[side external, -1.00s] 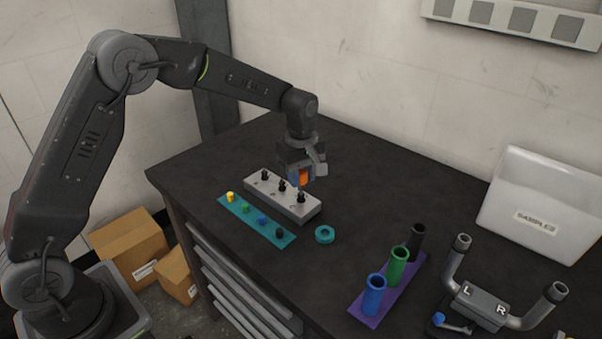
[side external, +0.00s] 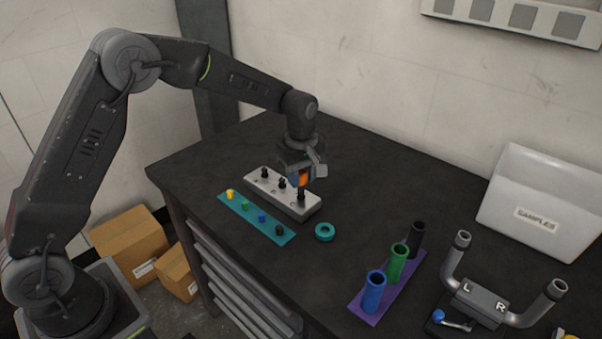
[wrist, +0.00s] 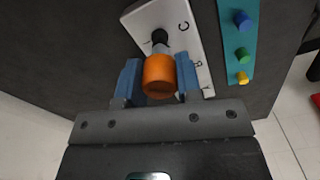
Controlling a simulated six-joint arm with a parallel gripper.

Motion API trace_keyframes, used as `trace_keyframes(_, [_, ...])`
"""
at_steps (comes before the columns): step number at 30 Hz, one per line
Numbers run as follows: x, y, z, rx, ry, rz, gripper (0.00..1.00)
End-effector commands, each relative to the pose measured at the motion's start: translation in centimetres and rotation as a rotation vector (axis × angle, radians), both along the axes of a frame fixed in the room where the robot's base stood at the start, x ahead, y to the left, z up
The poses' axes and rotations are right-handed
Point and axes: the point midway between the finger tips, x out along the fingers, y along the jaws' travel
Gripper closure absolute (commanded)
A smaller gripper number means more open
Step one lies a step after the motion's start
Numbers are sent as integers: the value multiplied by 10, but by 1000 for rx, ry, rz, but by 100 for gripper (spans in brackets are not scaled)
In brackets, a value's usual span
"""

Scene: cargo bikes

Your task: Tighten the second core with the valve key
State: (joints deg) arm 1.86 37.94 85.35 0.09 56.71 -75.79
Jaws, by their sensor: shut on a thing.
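A grey valve block (side external: 292,207) stands on the dark bench with three black-topped stems in a row; letters, including C, are marked on its top in the wrist view (wrist: 183,57). My gripper (side external: 303,178) is shut on the orange valve key (wrist: 158,75), its blue fingers on either side. The key's grey tip points at the black stem (wrist: 160,37) near the C. In the side view this is the right-hand stem (side external: 301,195), directly below the key. Key and stem appear to meet, but I cannot tell how far they are engaged. The middle stem (side external: 282,183) stands free.
A teal strip (side external: 270,233) with several coloured caps lies in front of the block. A teal ring (side external: 324,231) lies to the right. A purple base (side external: 384,301) holds blue, green and black tubes. A handlebar stand (side external: 482,306) and a samples bin (side external: 540,205) are farther right.

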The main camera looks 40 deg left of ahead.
Motion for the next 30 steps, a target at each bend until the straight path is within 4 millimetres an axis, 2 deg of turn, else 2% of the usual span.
trace_keyframes(30, [0, 0, -9, 0, 0, 0, 100])
